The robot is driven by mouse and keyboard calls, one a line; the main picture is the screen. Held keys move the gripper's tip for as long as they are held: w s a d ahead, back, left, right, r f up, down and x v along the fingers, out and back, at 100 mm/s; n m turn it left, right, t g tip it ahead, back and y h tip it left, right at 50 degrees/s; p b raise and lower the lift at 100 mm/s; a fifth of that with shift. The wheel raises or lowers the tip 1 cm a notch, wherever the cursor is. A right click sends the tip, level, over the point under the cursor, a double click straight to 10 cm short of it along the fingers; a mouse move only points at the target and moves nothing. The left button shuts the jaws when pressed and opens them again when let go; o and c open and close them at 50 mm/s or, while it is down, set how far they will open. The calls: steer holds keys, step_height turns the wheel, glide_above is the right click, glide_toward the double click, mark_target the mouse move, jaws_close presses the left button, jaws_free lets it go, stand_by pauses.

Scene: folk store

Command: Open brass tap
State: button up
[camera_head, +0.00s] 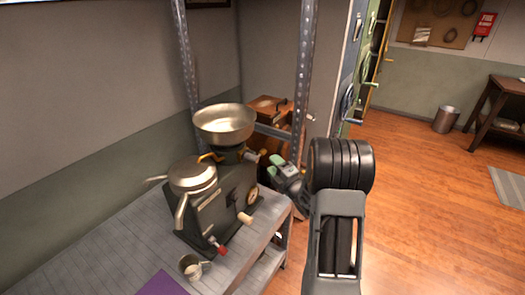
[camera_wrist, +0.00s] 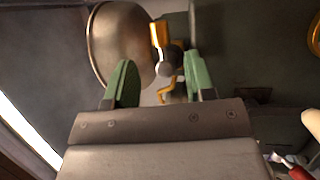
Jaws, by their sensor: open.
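The brass tap (camera_head: 211,157) is a small yellow fitting below the wide metal bowl (camera_head: 225,118) of a dark hand-cranked machine (camera_head: 238,192). In the wrist view the tap's brass body (camera_wrist: 159,34) shows beside the bowl (camera_wrist: 118,45), with a dark round part and a bent brass piece (camera_wrist: 167,90) below it. My gripper (camera_wrist: 160,64) is open, its green fingers to either side of the tap in the picture. I see no clear contact, and the depth between them is hard to judge. In the head view my gripper (camera_head: 274,166) is just right of the machine.
The machine stands on a grey bench (camera_head: 110,225). A lidded metal part with spouts (camera_head: 192,176) is in front of the bowl. A metal cup (camera_head: 190,267) and a purple sheet (camera_head: 160,284) lie nearer. A perforated shelf post (camera_head: 304,75) rises behind my arm.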

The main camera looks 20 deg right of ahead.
mark_target(263, 153)
steer(key=p+x, duration=0.2)
steer(key=x, duration=0.5)
steer(key=shift+w, duration=0.35)
steer(key=c, duration=0.9)
